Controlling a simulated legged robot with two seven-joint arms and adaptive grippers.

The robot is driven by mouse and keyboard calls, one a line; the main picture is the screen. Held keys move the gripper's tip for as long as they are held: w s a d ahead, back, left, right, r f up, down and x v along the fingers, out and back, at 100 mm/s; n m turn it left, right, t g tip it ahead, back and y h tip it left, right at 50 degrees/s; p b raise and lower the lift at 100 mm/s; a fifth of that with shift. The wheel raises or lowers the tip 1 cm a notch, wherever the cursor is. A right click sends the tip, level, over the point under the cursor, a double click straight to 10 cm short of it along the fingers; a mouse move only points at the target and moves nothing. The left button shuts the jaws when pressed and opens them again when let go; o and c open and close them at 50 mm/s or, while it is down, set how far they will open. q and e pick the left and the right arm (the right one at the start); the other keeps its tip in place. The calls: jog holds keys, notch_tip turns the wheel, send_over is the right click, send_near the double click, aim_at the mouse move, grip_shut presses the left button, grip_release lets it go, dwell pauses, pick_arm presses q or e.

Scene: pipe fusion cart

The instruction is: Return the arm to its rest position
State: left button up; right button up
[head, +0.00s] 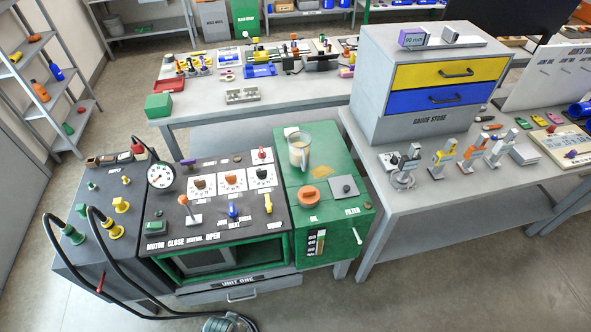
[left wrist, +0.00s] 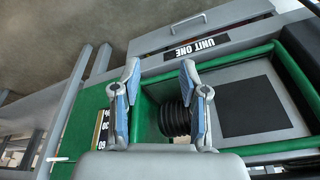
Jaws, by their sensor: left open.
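My left gripper (left wrist: 162,105) shows in the left wrist view with its two blue-padded fingers apart. A black ribbed bellows (left wrist: 176,121) shows between and beyond the fingers; I cannot tell the distance to it. No object is held. The fusion cart (head: 215,246) with its "UNIT ONE" label (head: 240,281) fills the lower left of the head view. The same label (left wrist: 196,46) appears upside down in the wrist view. A grey rounded part (head: 230,322) at the bottom edge of the head view is cut off; I cannot tell what it is. My right gripper is not seen.
Black hoses (head: 62,262) loop down the cart's left side. A glass jug (head: 299,150) stands on the green cabinet. A grey table (head: 425,196) with a drawer unit (head: 378,83) stands to the right. Open floor (head: 480,285) lies at the lower right.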

pick_arm(q)
jog(key=s+f, duration=0.2)
jog(key=f, duration=0.6)
jog(key=s+f, duration=0.3)
jog(key=f, duration=0.6)
jog(key=s+a+f+g, duration=0.1)
jog(key=s+a+f, duration=0.1)
jog(key=s+f, duration=0.8)
jog(key=shift+s+a+f+g, duration=0.15)
jog(key=shift+s+f+g, duration=0.15)
jog(key=shift+f, duration=0.45)
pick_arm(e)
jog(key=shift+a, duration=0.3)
pick_arm(q)
jog(key=shift+s+d+r, duration=0.1)
jog(key=shift+d, duration=0.1)
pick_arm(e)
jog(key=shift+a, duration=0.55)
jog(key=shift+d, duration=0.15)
pick_arm(q)
jog(key=shift+a, duration=0.25)
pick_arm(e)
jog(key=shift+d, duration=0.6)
